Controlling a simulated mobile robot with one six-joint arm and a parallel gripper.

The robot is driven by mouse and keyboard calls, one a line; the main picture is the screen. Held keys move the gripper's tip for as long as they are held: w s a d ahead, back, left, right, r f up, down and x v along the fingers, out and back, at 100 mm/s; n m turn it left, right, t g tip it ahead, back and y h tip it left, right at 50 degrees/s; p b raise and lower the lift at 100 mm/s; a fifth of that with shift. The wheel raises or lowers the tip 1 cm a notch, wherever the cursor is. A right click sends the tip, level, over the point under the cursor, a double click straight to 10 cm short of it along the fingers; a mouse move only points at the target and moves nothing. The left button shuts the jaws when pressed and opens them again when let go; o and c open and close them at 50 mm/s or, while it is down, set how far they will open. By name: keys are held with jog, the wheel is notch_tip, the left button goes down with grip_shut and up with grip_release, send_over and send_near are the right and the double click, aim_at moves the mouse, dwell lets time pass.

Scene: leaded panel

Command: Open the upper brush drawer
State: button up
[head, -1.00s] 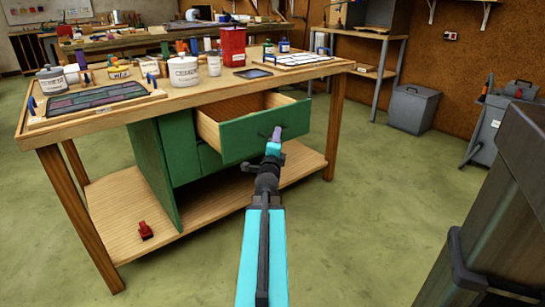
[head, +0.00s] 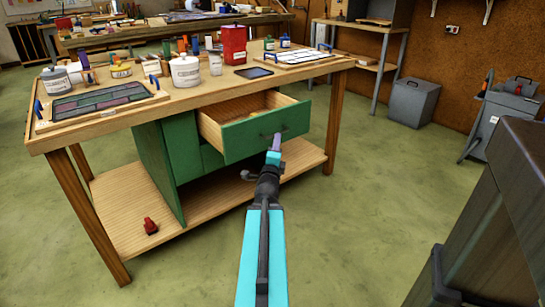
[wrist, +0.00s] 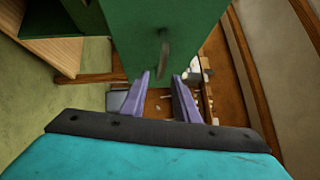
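The upper brush drawer (head: 245,139) is a pale wooden box with a green front, and it stands pulled out from the green cabinet under the worktable. Its inside is partly visible from above. Its dark bar handle (wrist: 164,52) shows on the green front in the wrist view. My gripper (head: 277,136) is just in front of the drawer front, near the handle. In the wrist view my gripper's two purple fingers (wrist: 162,80) are apart with nothing held between them. The handle appears just beyond the fingertips; I cannot tell whether they touch.
The worktable (head: 110,121) carries pots, a red canister (head: 234,45) and glass panels. Another green front (head: 212,158) sits below the drawer. A red object (head: 150,226) lies on the low shelf. A dark metal block (head: 490,220) stands close at right. Floor between is clear.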

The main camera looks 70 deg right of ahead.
jog(key=shift+a+r+p, duration=0.2)
jog(key=shift+a+p, duration=0.35)
jog(key=shift+p, duration=0.9)
jog(key=p, duration=0.3)
jog(key=a+p, duration=0.1)
jog(key=p, duration=0.2)
jog(key=shift+s+a+f, duration=0.1)
jog(key=shift+s+f, duration=0.1)
jog(key=shift+s, duration=0.05)
jog(key=a+p, duration=0.1)
jog(key=p, duration=0.3)
jog(key=shift+s+a+p, duration=0.2)
jog(key=shift+p, duration=0.15)
jog(key=shift+p+v, duration=2.8)
jog(key=shift+p, duration=0.4)
jog(key=shift+f, duration=0.15)
